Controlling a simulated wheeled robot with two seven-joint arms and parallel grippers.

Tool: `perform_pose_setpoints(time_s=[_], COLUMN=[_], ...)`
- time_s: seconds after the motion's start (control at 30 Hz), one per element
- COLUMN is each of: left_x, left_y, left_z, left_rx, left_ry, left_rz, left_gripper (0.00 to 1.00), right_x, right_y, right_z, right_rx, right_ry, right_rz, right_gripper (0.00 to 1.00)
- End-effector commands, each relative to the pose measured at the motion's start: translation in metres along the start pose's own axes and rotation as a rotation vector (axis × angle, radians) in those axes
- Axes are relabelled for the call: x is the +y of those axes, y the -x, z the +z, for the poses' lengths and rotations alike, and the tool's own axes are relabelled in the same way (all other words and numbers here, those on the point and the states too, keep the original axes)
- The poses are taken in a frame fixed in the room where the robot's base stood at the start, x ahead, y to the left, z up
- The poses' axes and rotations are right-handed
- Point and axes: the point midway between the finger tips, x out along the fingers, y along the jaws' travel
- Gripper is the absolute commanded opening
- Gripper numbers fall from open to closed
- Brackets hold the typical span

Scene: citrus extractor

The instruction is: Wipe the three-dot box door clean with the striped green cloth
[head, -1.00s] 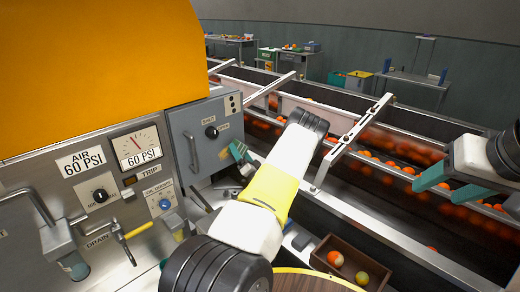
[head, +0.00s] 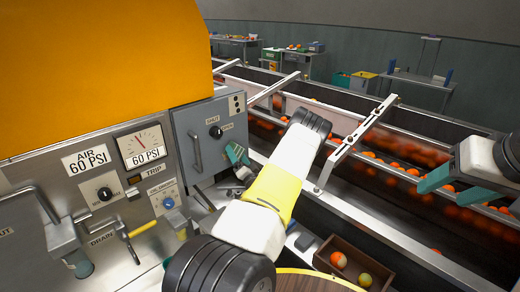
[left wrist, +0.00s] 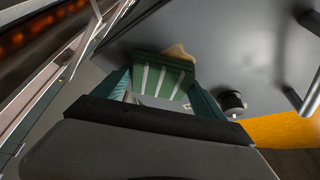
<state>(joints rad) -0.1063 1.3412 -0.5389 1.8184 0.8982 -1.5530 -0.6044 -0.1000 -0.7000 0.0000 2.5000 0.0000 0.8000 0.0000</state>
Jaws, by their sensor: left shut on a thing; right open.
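The three-dot box (head: 237,103) is grey, with a closed door (head: 202,152) that has a round knob (head: 215,131) and a bar handle. My left gripper (head: 237,156) is at the lower right part of the door. In the left wrist view it is shut on the green cloth (left wrist: 163,76) with pale stripes, which lies against or very close to the door. A tan smear (left wrist: 178,50) shows past the cloth's edge; the cloth may hide some of it. My right gripper (head: 455,185) is open and empty over the conveyor at the far right.
Left of the box is a steel panel (head: 115,205) with a gauge, levers and knobs. Conveyors with oranges (head: 400,180) run along the right, crossed by metal bars. A brown crate (head: 345,265) with fruit stands at the bottom right.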

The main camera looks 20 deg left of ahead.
Motion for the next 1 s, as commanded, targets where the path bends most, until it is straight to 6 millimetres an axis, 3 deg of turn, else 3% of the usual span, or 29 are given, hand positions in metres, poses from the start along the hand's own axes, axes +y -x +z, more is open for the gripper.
perform_pose_setpoints(time_s=[1.0], left_x=[-0.045], left_y=[0.015], left_z=[0.043], left_rx=[-0.001], left_ry=[-0.002], left_rz=[-0.001], left_gripper=[0.49], right_x=[0.0], right_y=[0.0], right_z=[0.0], right_rx=[0.0], right_ry=[0.0], right_rz=[0.0], right_gripper=[0.56])
